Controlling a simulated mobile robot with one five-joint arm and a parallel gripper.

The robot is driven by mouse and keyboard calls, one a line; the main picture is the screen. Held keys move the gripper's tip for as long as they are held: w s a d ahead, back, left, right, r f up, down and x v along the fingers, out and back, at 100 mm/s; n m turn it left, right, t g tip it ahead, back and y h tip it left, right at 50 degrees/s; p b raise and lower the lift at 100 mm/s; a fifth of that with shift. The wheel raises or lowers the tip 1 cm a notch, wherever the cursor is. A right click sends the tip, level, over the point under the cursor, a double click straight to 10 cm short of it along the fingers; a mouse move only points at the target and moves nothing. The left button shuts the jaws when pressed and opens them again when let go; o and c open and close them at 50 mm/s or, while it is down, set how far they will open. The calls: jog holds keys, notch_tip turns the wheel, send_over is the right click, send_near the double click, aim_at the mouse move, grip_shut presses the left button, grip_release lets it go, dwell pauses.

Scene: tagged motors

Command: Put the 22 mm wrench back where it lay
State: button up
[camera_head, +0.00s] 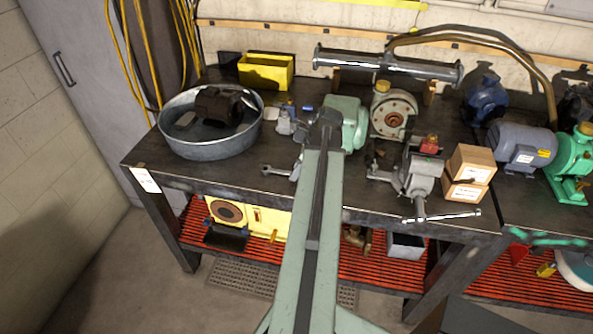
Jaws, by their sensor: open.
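A grey wrench (278,171) lies near the front edge of the dark workbench (240,178), left of my arm. One open jaw end shows at its left; its right end runs toward my arm and is partly hidden. No size mark can be read on it. My arm reaches up the middle of the picture and over the bench, in front of a green motor or pump (352,122). My gripper cannot be made out; the arm seems to hide it.
A metal tub (180,148) holding a dark motor stands left. A vise (415,178) with a protruding handle and stacked small boxes (470,165) stand right. A yellow bin (266,72), a round-flanged pump (390,115) and a long cylinder (385,64) are behind. The front-left bench strip is mostly clear.

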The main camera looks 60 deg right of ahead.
jog(key=p+v, duration=0.7)
jog(key=v, duration=0.1)
jog(key=shift+f, duration=0.1)
jog(key=shift+w, duration=0.1)
jog(key=w+a+n+g+y, duration=0.2)
jog(key=w+a+n, duration=0.5)
jog(key=w+a, duration=1.6)
jog(key=w+a+f+n+g+h, duration=0.1)
jog(key=a+n, duration=1.1)
jog(key=a, duration=0.2)
jog(key=a+f+n+g+h, duration=0.1)
jog(key=a+n+h, duration=0.1)
jog(key=a+n, duration=1.1)
jog(key=shift+w+a+f+b, duration=0.4)
jog(key=shift+a, duration=0.35)
